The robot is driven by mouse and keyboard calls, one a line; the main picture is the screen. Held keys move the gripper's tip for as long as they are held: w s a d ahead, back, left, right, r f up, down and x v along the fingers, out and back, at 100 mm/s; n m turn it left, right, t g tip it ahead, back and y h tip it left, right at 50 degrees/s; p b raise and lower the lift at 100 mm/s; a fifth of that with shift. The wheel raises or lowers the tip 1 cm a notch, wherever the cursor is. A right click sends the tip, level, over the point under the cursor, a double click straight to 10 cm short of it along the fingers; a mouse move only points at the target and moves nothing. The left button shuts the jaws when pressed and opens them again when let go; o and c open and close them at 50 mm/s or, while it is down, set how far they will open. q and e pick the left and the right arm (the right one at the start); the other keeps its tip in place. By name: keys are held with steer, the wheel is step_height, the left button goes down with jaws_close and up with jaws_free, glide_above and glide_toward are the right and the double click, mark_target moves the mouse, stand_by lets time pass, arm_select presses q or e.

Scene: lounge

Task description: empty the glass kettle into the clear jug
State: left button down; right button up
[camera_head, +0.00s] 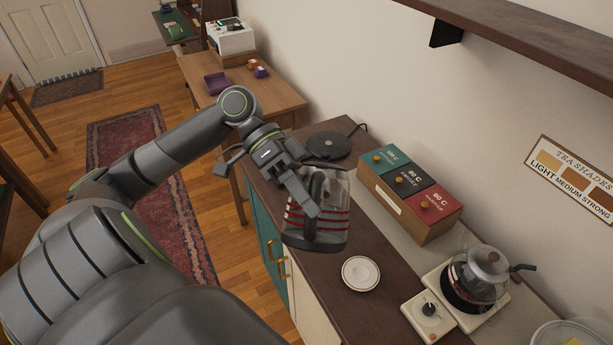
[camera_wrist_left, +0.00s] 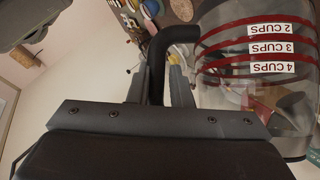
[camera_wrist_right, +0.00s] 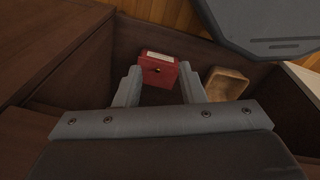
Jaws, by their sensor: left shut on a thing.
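The glass kettle (camera_head: 334,233), clear with red bands and a black handle, is held over the dark counter. My left gripper (camera_head: 312,205) is shut on its handle. In the left wrist view the kettle (camera_wrist_left: 230,98) shows cup marks, and the gripper (camera_wrist_left: 160,85) is at the black handle. I cannot tell how much liquid is inside. A lidded glass vessel (camera_head: 487,264) with a dark handle sits on a white warmer at the right; I cannot tell if it is the clear jug. My right gripper (camera_wrist_right: 160,88) is open, with a red box (camera_wrist_right: 158,70) beyond its fingertips.
A black round base (camera_head: 329,146) stands at the counter's far end. A white saucer (camera_head: 361,273) lies in front of the kettle. A wooden box (camera_head: 408,205) with green, black and red panels stands by the wall. A small white unit (camera_head: 428,318) is beside the warmer.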

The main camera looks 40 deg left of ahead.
mark_target(313, 176)
arm_select(q)
steer(key=shift+w+a+r, duration=0.15)
steer(key=shift+w+r, duration=0.15)
steer(key=shift+r, duration=0.3)
steer(key=shift+w+a+r+n+g+h, duration=0.1)
steer(key=shift+w+r+n+g+h, duration=0.05)
steer(key=shift+r+n+g+h, duration=0.2)
steer(key=shift+w+a+r, duration=0.1)
steer(key=shift+w+r, duration=0.1)
steer(key=shift+w+a+r+g+h, duration=0.1)
steer(key=shift+w+r+g+h, duration=0.1)
steer(key=shift+r+g+h, duration=0.05)
stand_by(2.3)
steer(key=shift+w+r+p, duration=0.15)
steer(key=shift+r+p, duration=0.05)
steer(key=shift+p, duration=0.3)
stand_by(2.2)
steer(key=shift+w+a+r+n+p, duration=0.15)
steer(key=shift+w+r+n+p, duration=0.1)
steer(key=shift+p, duration=0.15)
stand_by(1.2)
